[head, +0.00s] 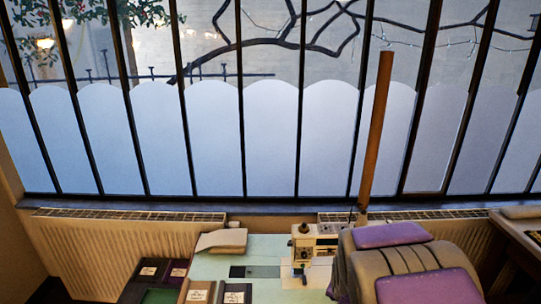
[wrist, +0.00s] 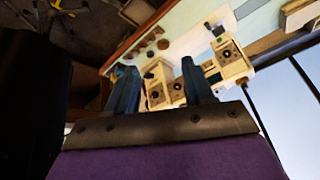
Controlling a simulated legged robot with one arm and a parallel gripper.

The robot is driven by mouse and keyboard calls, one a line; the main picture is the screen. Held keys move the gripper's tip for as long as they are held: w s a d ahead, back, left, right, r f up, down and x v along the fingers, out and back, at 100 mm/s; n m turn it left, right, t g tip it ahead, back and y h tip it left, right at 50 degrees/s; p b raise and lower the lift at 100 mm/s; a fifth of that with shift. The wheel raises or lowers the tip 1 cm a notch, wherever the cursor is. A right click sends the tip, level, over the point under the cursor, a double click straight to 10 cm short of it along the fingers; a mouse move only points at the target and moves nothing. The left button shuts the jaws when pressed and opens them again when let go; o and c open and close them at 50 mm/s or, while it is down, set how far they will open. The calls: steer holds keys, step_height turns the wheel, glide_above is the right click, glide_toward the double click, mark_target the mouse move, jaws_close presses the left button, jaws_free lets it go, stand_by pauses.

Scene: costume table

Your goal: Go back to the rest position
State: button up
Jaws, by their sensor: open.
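My gripper (wrist: 158,78) shows in the wrist view, with two dark blue-grey fingers spread apart above a dark bracket and a purple body. It is open, and I see nothing held in it. Beyond the fingers in the wrist view is a cream sewing machine (wrist: 229,58), with the pale table top around it. In the head view, the sewing machine (head: 314,243) stands on the pale green table (head: 212,270). I cannot make out the gripper's fingertips in the head view.
A folded beige cloth (head: 222,241) lies on the table's left side. Small dark boxes (head: 236,293) sit at its front left. A tall brown pole (head: 376,140) rises behind the machine. Radiators (head: 110,240) and windows stand behind.

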steer(key=s+a+r+n+g+b, duration=0.1)
steer(key=s+a+r+n+g, duration=0.1)
steer(key=s, duration=0.9)
steer(key=s+a+r+n+g+y+b, duration=0.1)
steer(key=s+a+r+n+g, duration=0.1)
steer(key=s, duration=0.9)
steer(key=s+a+r+n+g+b, duration=0.1)
steer(key=s+r+n+g+b, duration=0.1)
steer(key=s, duration=0.9)
steer(key=shift+s+a+r+n+g+y, duration=0.15)
steer(key=shift+a+n+g+y, duration=0.15)
steer(key=shift+a+g, duration=0.1)
